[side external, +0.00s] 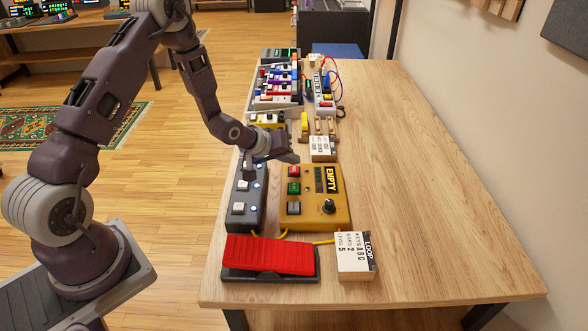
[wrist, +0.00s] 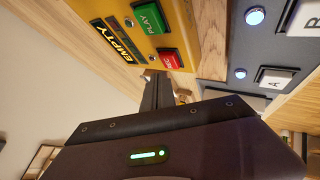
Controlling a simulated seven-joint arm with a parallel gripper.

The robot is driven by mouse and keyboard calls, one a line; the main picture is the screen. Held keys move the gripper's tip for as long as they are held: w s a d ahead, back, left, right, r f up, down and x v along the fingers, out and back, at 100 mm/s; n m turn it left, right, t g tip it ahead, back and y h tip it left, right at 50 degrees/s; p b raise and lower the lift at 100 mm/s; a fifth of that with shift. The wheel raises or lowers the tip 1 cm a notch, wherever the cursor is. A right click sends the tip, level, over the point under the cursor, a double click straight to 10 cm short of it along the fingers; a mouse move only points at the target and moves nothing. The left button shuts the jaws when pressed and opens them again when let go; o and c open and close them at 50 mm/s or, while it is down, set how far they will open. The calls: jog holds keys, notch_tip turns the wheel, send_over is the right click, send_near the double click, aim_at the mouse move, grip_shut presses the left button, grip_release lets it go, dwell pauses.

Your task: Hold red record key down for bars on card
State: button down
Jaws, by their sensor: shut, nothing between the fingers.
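The red key marked REC (wrist: 170,59) is on a yellow box (wrist: 201,22), beside a green PLAY key (wrist: 150,15). In the side view the red key (side external: 294,171) is the top key on the box (side external: 340,217), whose label reads EMPTY (side external: 333,180). My gripper (wrist: 157,75) is shut and empty, its fingertips close to the red key in the wrist view. I cannot tell whether they touch the box. The card (side external: 355,257) stands near the table's front, reading LOOP, keys A B C, bars 2, level 5.
A grey unit with white keys (side external: 238,208) and blue lights sits left of the yellow box. A red pedal (side external: 270,255) lies in front. A second card (side external: 322,148) and several colourful devices (side external: 278,85) stand behind. The table's right side (side external: 430,190) is clear.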

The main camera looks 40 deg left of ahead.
aim_at(291, 171)
dwell(0.8)
jog(key=shift+f, duration=0.4)
jog(key=shift+f, duration=0.55)
dwell(1.3)
dwell(2.3)
jog(key=shift+r, duration=0.95)
jog(key=shift+r, duration=0.1)
jog(key=shift+r, duration=2.45)
